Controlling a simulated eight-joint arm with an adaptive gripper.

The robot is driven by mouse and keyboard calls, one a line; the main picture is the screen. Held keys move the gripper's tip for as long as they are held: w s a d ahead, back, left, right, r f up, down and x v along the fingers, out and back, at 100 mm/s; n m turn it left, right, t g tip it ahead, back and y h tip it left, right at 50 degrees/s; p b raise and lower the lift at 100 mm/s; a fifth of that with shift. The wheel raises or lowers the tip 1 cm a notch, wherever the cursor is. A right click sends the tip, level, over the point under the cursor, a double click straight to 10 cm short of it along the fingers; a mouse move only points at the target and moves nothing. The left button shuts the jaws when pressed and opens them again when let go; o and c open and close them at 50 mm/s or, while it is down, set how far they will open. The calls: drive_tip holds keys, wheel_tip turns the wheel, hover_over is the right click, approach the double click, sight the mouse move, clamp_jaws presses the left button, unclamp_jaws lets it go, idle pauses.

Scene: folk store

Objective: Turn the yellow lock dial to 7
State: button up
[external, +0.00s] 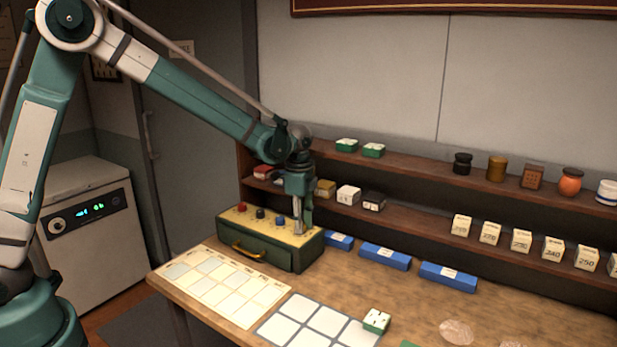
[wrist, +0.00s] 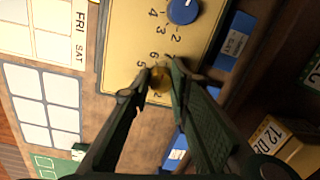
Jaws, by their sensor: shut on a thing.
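The green lock box (external: 262,247) stands on the table with a yellow top panel and a drawer with a brass handle. My gripper (external: 300,229) points down over the right end of its top. In the wrist view, my gripper (wrist: 158,80) is shut on the yellow dial (wrist: 159,79), one finger on each side. Printed numbers 5 and 6 show near this dial; the fingers hide others. I cannot tell which number the dial points to. The yellow dial is hidden behind my gripper in the external view.
In the wrist view, a blue dial (wrist: 184,10) is close by. Shelves (external: 420,205) with small goods stand behind. A calendar sheet (external: 222,287) lies in front.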

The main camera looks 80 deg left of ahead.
drive_tip(key=shift+m, duration=1.2)
drive_tip(key=o, duration=0.9)
drive_tip(key=shift+r, duration=0.1)
drive_tip(key=shift+s+d+r, duration=0.1)
drive_tip(key=shift+r, duration=2.85)
drive_tip(key=shift+s+d+r, duration=0.1)
drive_tip(key=shift+r, duration=2.85)
